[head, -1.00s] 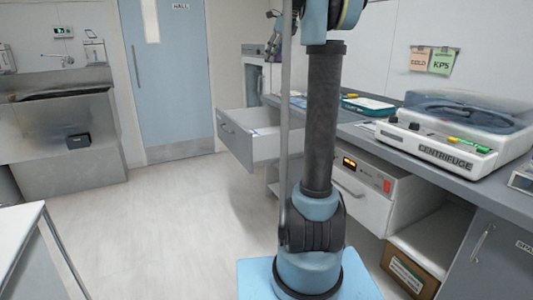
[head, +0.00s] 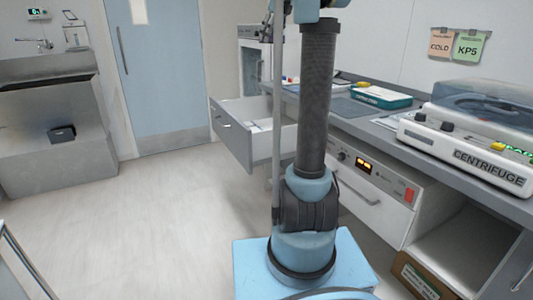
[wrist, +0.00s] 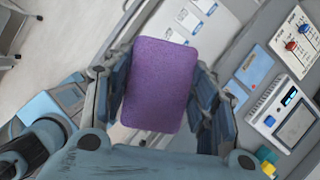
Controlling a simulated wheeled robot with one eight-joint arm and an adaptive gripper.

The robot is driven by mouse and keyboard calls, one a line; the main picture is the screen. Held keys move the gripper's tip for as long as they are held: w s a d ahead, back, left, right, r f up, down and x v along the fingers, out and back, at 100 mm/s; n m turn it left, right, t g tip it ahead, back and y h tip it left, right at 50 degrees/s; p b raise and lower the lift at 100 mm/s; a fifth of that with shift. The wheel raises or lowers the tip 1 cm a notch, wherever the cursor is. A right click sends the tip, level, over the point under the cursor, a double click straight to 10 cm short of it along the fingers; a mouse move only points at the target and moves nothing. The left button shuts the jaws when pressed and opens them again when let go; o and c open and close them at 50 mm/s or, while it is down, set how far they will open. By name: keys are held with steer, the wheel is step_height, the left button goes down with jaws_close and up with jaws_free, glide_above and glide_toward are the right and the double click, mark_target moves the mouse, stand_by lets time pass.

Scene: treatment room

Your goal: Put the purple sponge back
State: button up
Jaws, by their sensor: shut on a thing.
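The purple sponge (wrist: 160,84) is a flat block with rounded corners in the middle of the wrist view. My gripper (wrist: 158,92) is shut on it, one finger along each long side. Below the held sponge is the open drawer with white cards lying in it (wrist: 185,17). In the head view the white open drawer (head: 262,145) juts out from the counter, behind my arm. The sponge does not show in the head view, where my arm's end is mostly cut off at the top.
The grey counter (head: 345,122) carries a centrifuge (head: 465,150) and a teal-and-white case (head: 382,97). A white drawer-front unit with a lit display (head: 365,185) sits below. A blue door (head: 155,70) and a steel sink (head: 50,120) are at the left. Floor left of my base is clear.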

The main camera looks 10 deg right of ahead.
steer(key=w+f+n, duration=0.1)
steer(key=w+f, duration=0.1)
steer(key=f, duration=0.8)
steer(key=w+f+n, duration=0.1)
steer(key=w+f, duration=0.2)
steer(key=f, duration=0.7)
steer(key=s+f, duration=0.1)
steer(key=f, duration=0.7)
steer(key=s+a+f+n, duration=0.1)
steer(key=s+f, duration=0.1)
steer(key=f, duration=0.7)
steer(key=s+a+f+n+g+y, duration=0.1)
steer(key=f, duration=0.7)
steer(key=shift+s+f, duration=0.3)
steer(key=shift+f, duration=2.5)
steer(key=o, duration=1)
steer(key=shift+f, duration=0.1)
